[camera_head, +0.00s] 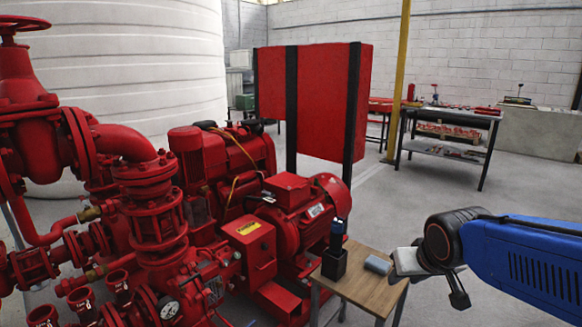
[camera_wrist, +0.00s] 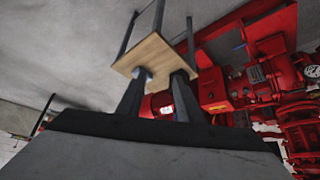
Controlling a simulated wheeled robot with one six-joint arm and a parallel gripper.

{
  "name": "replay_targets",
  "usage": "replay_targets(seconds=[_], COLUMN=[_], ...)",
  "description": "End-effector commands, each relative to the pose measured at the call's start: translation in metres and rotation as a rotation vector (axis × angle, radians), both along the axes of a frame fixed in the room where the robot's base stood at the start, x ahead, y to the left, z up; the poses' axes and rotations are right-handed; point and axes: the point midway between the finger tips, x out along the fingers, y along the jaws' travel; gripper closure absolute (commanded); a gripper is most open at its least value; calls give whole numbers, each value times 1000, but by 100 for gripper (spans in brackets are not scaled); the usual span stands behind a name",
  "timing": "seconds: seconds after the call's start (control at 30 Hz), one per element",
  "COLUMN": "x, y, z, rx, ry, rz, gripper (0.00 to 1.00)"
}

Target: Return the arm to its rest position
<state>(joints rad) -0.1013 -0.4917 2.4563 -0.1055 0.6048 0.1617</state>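My blue arm (camera_head: 525,258) reaches in from the right edge in the head view. Its dark wrist hangs close to the right side of a small wooden table (camera_head: 362,284). In the wrist view my gripper (camera_wrist: 158,92) has two dark fingers standing apart, with nothing visible held between them. The tabletop (camera_wrist: 150,52) shows beyond the fingers, tilted in this view. I cannot tell the exact gap between gripper and table. My gripper's fingers are not clear in the head view.
On the table are a black holder (camera_head: 334,264) with a dark device (camera_head: 337,232) in it and a grey-blue block (camera_head: 378,265). Red pump machinery (camera_head: 300,205) fills the left and centre. A workbench (camera_head: 450,130) stands behind. The floor behind the table is clear.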

Motion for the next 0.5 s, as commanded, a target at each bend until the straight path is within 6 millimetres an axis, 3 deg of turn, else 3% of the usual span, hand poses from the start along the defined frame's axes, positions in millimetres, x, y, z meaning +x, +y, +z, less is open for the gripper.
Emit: replay_targets(seconds=[0.1, 0.3, 0.5], x=[-41, -105, -145], y=[-11, -21, -23], z=[3, 0, -5], rx=[-3, 0, 6], ry=[37, 105, 150], rz=[-11, -13, -6], gripper=[67, 67, 67])
